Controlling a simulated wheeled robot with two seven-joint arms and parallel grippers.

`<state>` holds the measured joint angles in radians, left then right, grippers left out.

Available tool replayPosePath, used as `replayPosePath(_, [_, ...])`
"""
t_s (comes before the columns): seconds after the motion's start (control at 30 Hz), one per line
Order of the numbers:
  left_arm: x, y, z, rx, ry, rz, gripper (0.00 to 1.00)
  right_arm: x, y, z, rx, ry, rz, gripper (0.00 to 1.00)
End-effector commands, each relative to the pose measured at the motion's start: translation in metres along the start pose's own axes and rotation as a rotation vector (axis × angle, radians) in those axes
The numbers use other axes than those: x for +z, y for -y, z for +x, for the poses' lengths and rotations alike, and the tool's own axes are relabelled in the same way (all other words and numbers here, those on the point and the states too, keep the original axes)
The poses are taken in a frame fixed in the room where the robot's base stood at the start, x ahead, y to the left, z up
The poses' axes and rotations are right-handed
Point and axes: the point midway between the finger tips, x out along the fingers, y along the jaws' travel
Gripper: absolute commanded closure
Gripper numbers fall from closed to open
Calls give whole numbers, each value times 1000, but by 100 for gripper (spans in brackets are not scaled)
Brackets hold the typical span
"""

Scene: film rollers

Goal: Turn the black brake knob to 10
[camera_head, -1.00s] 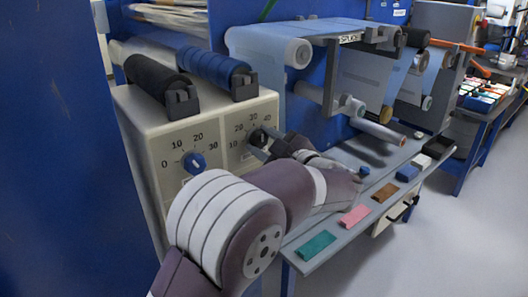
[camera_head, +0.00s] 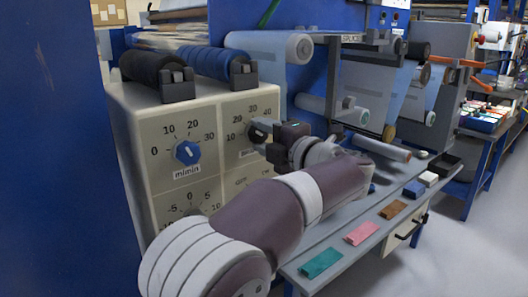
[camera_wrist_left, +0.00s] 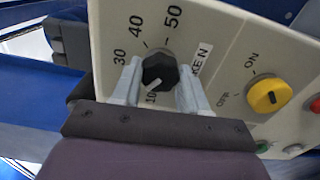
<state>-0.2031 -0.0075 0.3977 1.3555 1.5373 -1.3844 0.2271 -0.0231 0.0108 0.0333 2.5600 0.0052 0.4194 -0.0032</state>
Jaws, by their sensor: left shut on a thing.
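The black brake knob (camera_wrist_left: 159,70) is on the cream control panel, in the middle of the wrist view, with a dial of numbers around it. Its white pointer mark faces down and left, close to the printed 10. My left gripper (camera_wrist_left: 160,77) has one finger on each side of the knob and is shut on it. The 20 on the dial is hidden in the wrist view. My right gripper is not in view.
A blue knob (camera_head: 187,152) sits left on the same panel (camera_head: 150,195). A yellow ON switch (camera_wrist_left: 267,96) is beside the black knob. Black and blue rollers (camera_head: 218,64) lie on top. A grey shelf (camera_head: 345,250) with coloured blocks runs along the right.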

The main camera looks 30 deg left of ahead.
Motion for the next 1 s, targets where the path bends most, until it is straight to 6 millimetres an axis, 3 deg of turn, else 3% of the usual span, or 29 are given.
replayPosePath(0.03, [0, 7, 0, 0, 0, -43, 87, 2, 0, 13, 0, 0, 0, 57])
replayPosePath(0.4, [0, 6, 0, -1, 0, -370, 87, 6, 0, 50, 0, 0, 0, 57])
replayPosePath(1.0, [0, 2, 0, -2, -1, -628, 87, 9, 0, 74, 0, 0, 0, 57])
